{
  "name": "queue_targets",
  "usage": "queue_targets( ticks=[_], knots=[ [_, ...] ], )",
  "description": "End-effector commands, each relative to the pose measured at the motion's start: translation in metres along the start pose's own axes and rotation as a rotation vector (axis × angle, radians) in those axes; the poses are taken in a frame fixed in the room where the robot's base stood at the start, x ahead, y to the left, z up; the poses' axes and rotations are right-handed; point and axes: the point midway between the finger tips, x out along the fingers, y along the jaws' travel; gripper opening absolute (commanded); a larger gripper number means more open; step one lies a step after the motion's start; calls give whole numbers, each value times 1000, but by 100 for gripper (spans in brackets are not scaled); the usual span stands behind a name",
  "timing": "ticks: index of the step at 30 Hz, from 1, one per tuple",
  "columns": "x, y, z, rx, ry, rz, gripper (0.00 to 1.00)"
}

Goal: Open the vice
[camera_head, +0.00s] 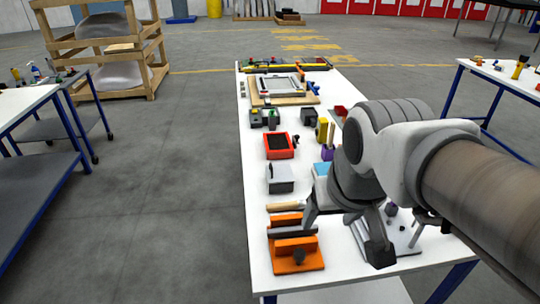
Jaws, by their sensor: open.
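An orange vice (296,262) sits at the near left corner of the white table (253,183). It has an orange base, upright orange blocks and a small dark knob-like part (298,256) on its near side. A dark grey bar lies across it between the orange blocks; I cannot tell whether it is part of the vice. My gripper (345,235) is open and empty, pointing down just right of the vice. Its left finger is near the right end of the grey bar; I cannot tell whether they touch. My arm comes in from the right and hides part of the table.
Behind the vice lie a wooden-handled tool (286,206), a grey box (279,178) and a red tray (278,146). A light plate with small dark parts (398,240) lies right of my gripper. Open floor (190,220) lies left of the table.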

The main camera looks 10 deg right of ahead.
Motion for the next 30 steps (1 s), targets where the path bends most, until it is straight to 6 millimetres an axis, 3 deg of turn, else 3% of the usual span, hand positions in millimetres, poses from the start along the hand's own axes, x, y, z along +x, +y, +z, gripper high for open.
queue_targets(
  ticks=[6,15,21,30],
  knots=[
    [30,0,-33,57,-136,28,72],
    [87,-3,-63,136,-305,41,72],
    [121,-5,-71,180,-385,37,72],
    [144,-6,-68,198,-416,34,72]
  ],
)
